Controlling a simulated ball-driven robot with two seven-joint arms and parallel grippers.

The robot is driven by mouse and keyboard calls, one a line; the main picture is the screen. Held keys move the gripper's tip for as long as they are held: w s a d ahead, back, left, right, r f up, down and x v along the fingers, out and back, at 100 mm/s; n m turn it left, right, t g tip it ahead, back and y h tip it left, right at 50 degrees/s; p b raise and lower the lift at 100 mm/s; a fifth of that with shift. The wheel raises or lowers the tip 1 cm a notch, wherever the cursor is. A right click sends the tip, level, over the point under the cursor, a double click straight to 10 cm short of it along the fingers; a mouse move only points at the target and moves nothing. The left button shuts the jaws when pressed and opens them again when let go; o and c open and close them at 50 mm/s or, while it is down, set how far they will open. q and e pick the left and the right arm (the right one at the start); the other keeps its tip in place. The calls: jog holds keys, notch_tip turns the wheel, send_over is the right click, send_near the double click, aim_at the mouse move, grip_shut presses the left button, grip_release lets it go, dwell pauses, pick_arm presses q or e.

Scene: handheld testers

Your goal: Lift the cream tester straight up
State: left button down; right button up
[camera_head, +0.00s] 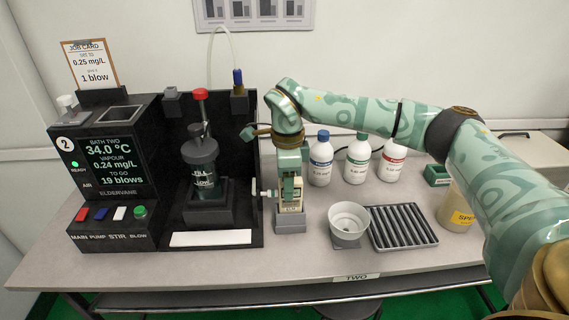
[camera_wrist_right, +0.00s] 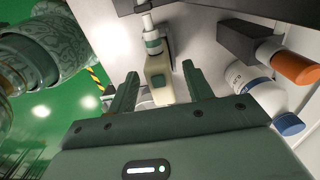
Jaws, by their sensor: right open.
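The cream tester (camera_head: 291,196) stands in a small grey holder (camera_head: 291,221) on the table, right of the black bath station. A white mouthpiece (camera_head: 264,192) points left from it toward the station. My right gripper (camera_head: 290,178) comes down from above at the tester and hides part of it. In the right wrist view the gripper (camera_wrist_right: 160,85) is open, one finger on each side of the tester (camera_wrist_right: 159,80). Gaps show between the fingers and the body there. My left gripper is in neither view.
The black station (camera_head: 122,180) with a display stands close on the left. Several bottles, one blue-capped (camera_head: 321,160), stand behind on the right. A white cup (camera_head: 348,222) and a ribbed dark rack (camera_head: 402,227) lie right of the holder. Space above the rack is clear.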

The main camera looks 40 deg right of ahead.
notch_tip(320, 180, down, 4)
jog(key=shift+f+b, duration=0.15)
jog(key=shift+b, duration=0.45)
grip_shut()
